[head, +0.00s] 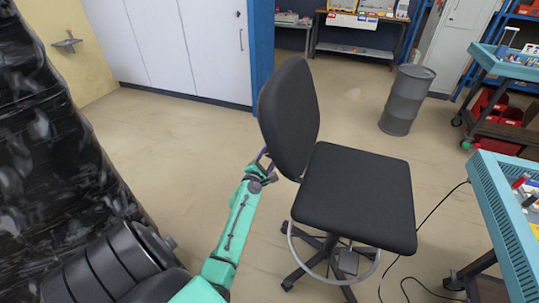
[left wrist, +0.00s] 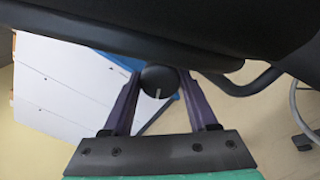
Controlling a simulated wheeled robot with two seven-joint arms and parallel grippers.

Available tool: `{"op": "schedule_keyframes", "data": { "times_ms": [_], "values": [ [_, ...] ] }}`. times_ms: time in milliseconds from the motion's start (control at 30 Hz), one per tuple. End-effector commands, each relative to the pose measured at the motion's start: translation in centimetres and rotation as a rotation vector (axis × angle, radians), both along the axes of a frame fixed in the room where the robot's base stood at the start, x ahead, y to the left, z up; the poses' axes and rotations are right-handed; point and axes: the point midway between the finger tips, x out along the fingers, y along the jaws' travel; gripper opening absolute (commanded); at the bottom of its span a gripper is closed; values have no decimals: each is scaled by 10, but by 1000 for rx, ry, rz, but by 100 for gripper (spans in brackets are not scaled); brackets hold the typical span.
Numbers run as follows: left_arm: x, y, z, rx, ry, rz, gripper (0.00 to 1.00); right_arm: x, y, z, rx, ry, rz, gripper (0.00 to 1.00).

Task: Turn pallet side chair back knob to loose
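The black office chair (head: 357,195) stands in the middle of the head view, its backrest (head: 290,115) towards the left. My left gripper (head: 263,160) reaches behind the lower backrest, partly hidden by it. In the left wrist view, a round black knob (left wrist: 158,81) with a short white mark sits below the backrest. The fingers of my left gripper (left wrist: 160,92) are open, one on each side of the knob. They look very close to its sides; firm contact cannot be made out. The knob is hidden in the head view. My right gripper is not in view.
A blue-topped cart (head: 505,215) stands close at the right, with a cable on the floor beside the chair. A grey drum (head: 406,100) and another cart (head: 505,90) stand behind. Floor left of the chair is clear. A dark, glossy object (head: 60,130) fills the left edge.

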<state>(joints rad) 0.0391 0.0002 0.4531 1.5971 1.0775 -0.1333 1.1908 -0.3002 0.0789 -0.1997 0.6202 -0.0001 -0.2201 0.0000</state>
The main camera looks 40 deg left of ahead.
Motion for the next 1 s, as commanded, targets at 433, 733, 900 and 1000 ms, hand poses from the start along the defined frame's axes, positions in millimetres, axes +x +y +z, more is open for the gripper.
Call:
{"op": "schedule_keyframes", "data": {
  "times_ms": [433,733,900,1000],
  "values": [
    [-4,-1,-1,0,2,0,88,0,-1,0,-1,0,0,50],
    [-65,-23,-5,-1,5,1,88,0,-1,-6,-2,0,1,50],
    [-112,-38,-6,0,5,1,88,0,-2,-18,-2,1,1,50],
    [-128,-44,-5,1,3,0,88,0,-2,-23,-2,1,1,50]
  ]
}}
